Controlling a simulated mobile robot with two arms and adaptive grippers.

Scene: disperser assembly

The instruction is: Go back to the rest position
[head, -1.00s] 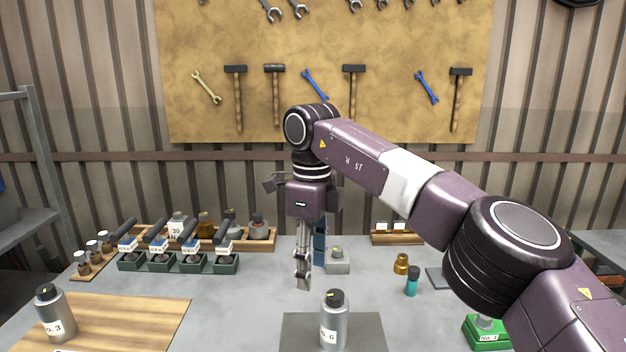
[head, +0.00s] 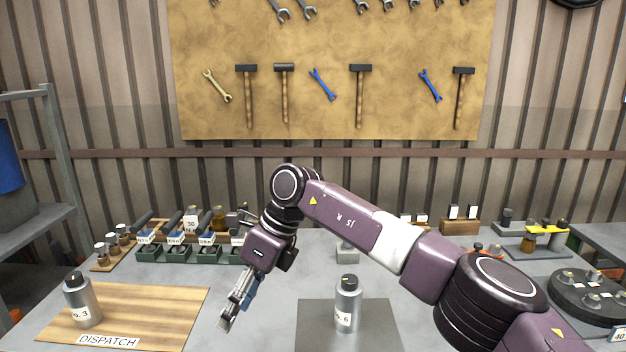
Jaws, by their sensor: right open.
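My right gripper (head: 233,308) hangs over the table, tilted down and to the left, between the wooden dispatch board and the grey mat. It is open and empty. A silver bottle with a black cap and a "No. 6" label (head: 347,306) stands upright on the dark grey mat (head: 385,330), apart from the gripper. A silver bottle labelled "No. 3" (head: 82,302) stands upright on the wooden board marked DISPATCH (head: 160,310). My left gripper is not in view.
Several dark green holders with black-handled tools (head: 178,252) stand at the back left, beside a small rack of vials (head: 112,247). A grey block (head: 346,252) stands behind the mat. A round dark tray (head: 590,296) is at the right. A pegboard (head: 330,40) hangs behind.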

